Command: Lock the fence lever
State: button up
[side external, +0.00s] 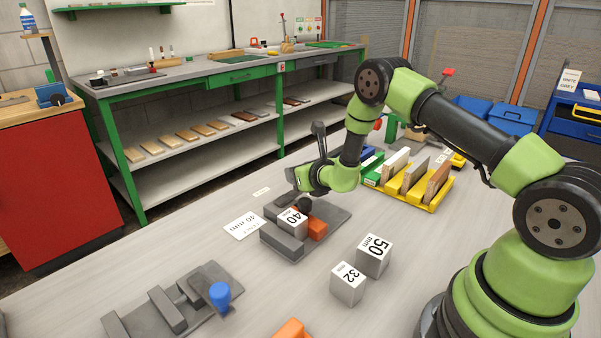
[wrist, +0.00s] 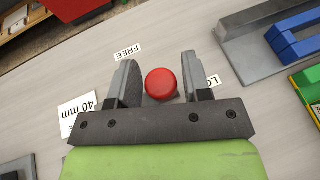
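The fence lever's round red knob (wrist: 160,83) shows in the wrist view between the two fingers of my gripper (wrist: 158,58). The fingers are apart, with a visible gap on each side of the knob. A FREE label (wrist: 128,52) lies beyond the left finger, and a label starting "LO" (wrist: 213,81) is partly hidden by the right finger. In the side view my gripper (side external: 303,199) is low over the grey fence fixture (side external: 283,243), which carries a 40 mm block (side external: 292,222) and an orange piece (side external: 317,226). The lever itself is hidden there.
A "FENCE 40 mm" card (side external: 243,225) lies left of the fixture. Loose 50 mm (side external: 374,255) and 32 mm (side external: 348,284) blocks stand in front. A yellow rack (side external: 408,200) with boards is behind right. Another grey fixture (side external: 172,308) with a blue knob (side external: 220,295) is front left.

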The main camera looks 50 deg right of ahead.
jog(key=shift+o, duration=0.7)
jog(key=v, duration=1)
